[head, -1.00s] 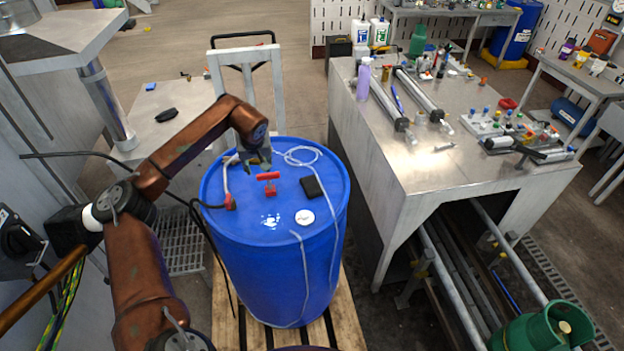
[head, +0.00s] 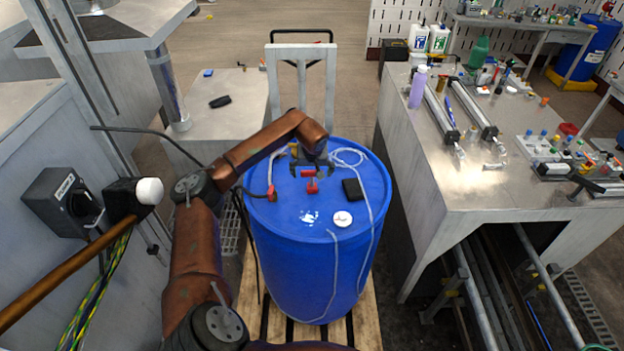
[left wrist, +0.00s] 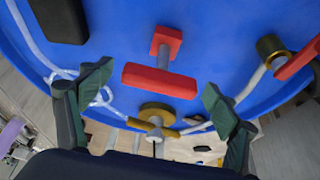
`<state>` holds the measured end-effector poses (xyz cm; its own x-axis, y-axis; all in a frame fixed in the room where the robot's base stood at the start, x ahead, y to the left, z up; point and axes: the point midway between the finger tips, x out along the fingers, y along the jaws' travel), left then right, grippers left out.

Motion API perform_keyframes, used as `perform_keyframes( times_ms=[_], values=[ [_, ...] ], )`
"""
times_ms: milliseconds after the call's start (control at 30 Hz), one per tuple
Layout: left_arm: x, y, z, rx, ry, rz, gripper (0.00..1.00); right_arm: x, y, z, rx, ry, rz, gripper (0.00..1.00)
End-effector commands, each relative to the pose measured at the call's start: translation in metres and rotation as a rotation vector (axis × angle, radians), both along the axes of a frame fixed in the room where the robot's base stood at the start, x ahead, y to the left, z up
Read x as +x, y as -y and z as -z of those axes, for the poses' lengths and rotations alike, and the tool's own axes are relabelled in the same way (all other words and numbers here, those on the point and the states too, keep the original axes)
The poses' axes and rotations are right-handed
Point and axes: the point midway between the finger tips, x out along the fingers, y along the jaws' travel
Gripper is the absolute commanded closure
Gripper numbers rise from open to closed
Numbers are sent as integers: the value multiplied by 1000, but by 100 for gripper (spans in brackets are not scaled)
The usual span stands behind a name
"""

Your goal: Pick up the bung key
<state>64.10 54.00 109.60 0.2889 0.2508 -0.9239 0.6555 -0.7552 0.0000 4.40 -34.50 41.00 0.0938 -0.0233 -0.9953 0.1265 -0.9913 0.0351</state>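The bung key is most likely the red T-handled piece (head: 309,174), standing on top of the blue drum (head: 318,255). In the left wrist view its red crossbar (left wrist: 160,80) joins a grey stem and a red block. My left gripper (head: 309,169) is over the drum top at the crossbar. In the left wrist view the open green-padded fingers of my left gripper (left wrist: 157,95) lie either side of the crossbar, with visible gaps and no contact. My right gripper is not in view.
A brass fitting with a yellow handle (left wrist: 156,115) and a red-handled valve (head: 272,195) are close by on the drum. A clear hose, a black box (head: 353,189) and a white cap (head: 342,218) share the top. A metal workbench (head: 480,195) stands right.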

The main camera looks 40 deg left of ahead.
Motion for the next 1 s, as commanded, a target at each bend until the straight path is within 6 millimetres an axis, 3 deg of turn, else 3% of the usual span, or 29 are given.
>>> perform_keyframes(
  times_ms=[867, 1000],
  values=[
    [0, 0, -1, 0, 0, 0, 78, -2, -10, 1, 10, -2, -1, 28],
    [0, 0, -1, 0, 2, -1, 78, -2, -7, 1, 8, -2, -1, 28]
  ],
)
